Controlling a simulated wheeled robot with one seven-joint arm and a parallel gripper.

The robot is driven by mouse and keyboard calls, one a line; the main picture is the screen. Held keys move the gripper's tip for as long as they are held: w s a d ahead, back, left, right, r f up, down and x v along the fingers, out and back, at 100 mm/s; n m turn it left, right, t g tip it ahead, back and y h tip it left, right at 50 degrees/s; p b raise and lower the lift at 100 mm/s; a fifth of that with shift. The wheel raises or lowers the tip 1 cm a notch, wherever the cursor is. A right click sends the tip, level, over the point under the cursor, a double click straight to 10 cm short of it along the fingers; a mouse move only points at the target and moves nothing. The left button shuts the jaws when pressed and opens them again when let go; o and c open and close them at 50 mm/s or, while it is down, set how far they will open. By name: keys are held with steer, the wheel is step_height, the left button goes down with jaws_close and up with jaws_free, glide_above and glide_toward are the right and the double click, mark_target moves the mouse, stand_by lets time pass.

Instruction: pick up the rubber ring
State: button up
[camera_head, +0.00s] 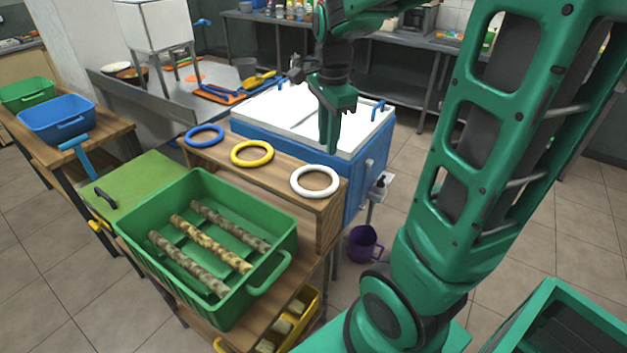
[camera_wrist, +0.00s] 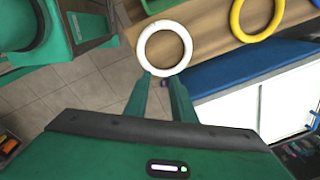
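Three rings lie on the wooden shelf (camera_head: 215,159): a blue ring (camera_head: 205,127) at left, a yellow ring (camera_head: 252,164) in the middle and a white ring (camera_head: 296,181) at the right end. The task does not say which one is meant. My gripper (camera_head: 331,148) points down above and behind the white ring, apart from it. In the wrist view, my gripper (camera_wrist: 162,82) is open with an empty gap between its fingers. The white ring (camera_wrist: 141,47) shows just beyond the fingertips, and the yellow ring (camera_wrist: 236,20) at upper right.
A green crate (camera_head: 272,283) with several cane pieces stands in front of the shelf. A blue chest with a white lid (camera_head: 285,110) is close behind it. A purple mug (camera_head: 362,246) is on the floor at right. A blue bin (camera_head: 57,119) stands at left.

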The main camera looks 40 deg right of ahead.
mark_target(310, 166)
steer(key=w+m, duration=0.4)
steer(key=w, duration=0.2)
steer(key=f, duration=0.7)
steer(key=w+f, duration=0.1)
steer(key=f, duration=0.3)
steer(key=shift+w, duration=0.1)
steer(key=shift+c, duration=0.6)
jaws_close()
